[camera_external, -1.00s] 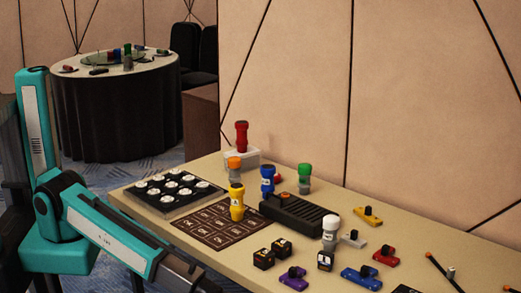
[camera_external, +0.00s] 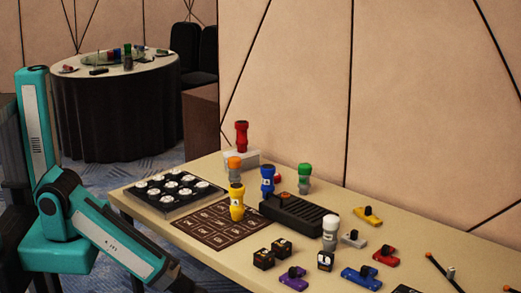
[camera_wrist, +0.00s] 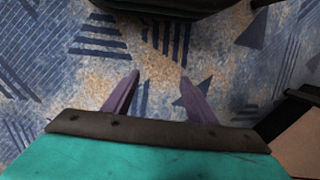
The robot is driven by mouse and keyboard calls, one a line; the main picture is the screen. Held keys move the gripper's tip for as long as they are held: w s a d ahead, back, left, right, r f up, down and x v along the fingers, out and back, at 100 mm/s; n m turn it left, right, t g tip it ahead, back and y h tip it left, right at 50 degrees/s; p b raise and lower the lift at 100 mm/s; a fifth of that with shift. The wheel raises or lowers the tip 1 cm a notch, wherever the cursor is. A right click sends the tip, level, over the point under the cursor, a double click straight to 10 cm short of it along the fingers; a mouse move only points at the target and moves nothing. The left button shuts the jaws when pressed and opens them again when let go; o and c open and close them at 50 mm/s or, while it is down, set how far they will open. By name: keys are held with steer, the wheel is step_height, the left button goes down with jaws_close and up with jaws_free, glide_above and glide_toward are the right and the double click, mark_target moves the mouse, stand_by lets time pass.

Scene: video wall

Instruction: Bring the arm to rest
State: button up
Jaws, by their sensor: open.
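My gripper (camera_wrist: 157,82) shows in the wrist view with its two purple-grey fingers apart and nothing between them. It hangs over the blue and tan patterned carpet (camera_wrist: 225,65). In the external view my teal arm (camera_external: 110,240) is folded at the left, its forearm sloping down to the right beside the near left side of the table (camera_external: 165,228). The gripper itself is cut off below the bottom edge of that view.
The table holds a button panel (camera_external: 174,193), a yellow torch-like piece (camera_external: 237,203), a black ribbed box (camera_external: 298,214) and several small coloured parts. A dark edge (camera_wrist: 285,115) shows at the right in the wrist view. A round draped table (camera_external: 120,115) stands behind.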

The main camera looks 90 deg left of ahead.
steer(key=s+g+h, duration=0.1)
steer(key=s+g, duration=0.2)
steer(key=s, duration=0.9)
steer(key=shift+s+a+f+n+g+h, duration=0.2)
steer(key=shift+s+a+n+g+h, duration=0.1)
steer(key=shift+s+g, duration=0.1)
